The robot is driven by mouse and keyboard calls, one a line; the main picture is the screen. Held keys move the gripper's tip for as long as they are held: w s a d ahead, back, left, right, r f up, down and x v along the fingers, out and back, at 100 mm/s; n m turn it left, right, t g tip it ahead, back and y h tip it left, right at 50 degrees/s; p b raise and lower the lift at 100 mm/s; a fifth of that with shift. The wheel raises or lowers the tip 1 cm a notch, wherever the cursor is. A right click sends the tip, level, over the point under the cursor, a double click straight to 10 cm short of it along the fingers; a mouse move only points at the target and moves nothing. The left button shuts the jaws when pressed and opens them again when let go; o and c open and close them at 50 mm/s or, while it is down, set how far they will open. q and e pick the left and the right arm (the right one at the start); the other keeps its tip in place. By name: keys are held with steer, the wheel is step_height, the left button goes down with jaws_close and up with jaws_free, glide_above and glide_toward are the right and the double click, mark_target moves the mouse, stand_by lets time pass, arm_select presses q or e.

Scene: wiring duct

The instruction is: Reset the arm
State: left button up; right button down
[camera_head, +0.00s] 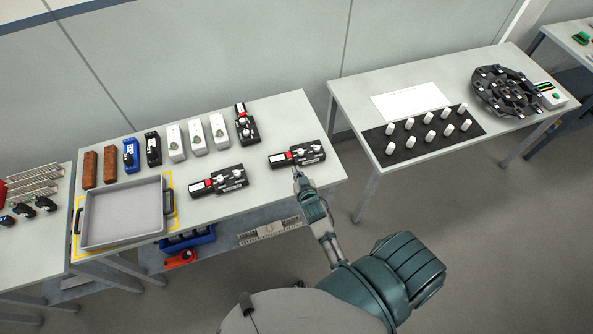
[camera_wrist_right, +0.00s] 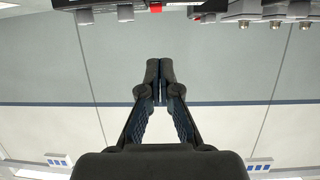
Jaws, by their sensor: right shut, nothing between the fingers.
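My right gripper (camera_head: 297,172) is at the front edge of the middle table, just in front of a black device with a red and white end (camera_head: 297,154). In the right wrist view my right gripper (camera_wrist_right: 159,68) has its fingertips together, with nothing between them. Parts of devices show upside down along the top of that view. Whether the fingertips touch the device in the head view I cannot tell. My left gripper is not in view.
The middle table holds a grey tray (camera_head: 124,215), another black and red device (camera_head: 219,181) and a back row of brown, blue, black and white units. The right table carries white pegs on a black mat (camera_head: 411,149) and a round black fixture (camera_head: 506,95). Floor lies between the tables.

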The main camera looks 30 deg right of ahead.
steer(key=shift+a, duration=0.3)
steer(key=s+a+n+g+y, duration=0.25)
steer(key=s+a+g, duration=0.25)
steer(key=s, duration=0.8)
steer(key=s+a+n+g+y, duration=0.25)
steer(key=s+a+g, duration=0.3)
steer(key=s, duration=0.65)
step_height(320, 180, down, 28)
steer(key=s+b, duration=0.2)
steer(key=b, duration=0.1)
steer(key=s+d+f+g+h+b, duration=0.1)
steer(key=s+d+f+g+b, duration=0.1)
steer(key=s+f, duration=1.6)
steer(key=shift+d+f+n, duration=0.3)
steer(key=shift+d+f, duration=0.15)
steer(key=shift+f, duration=0.2)
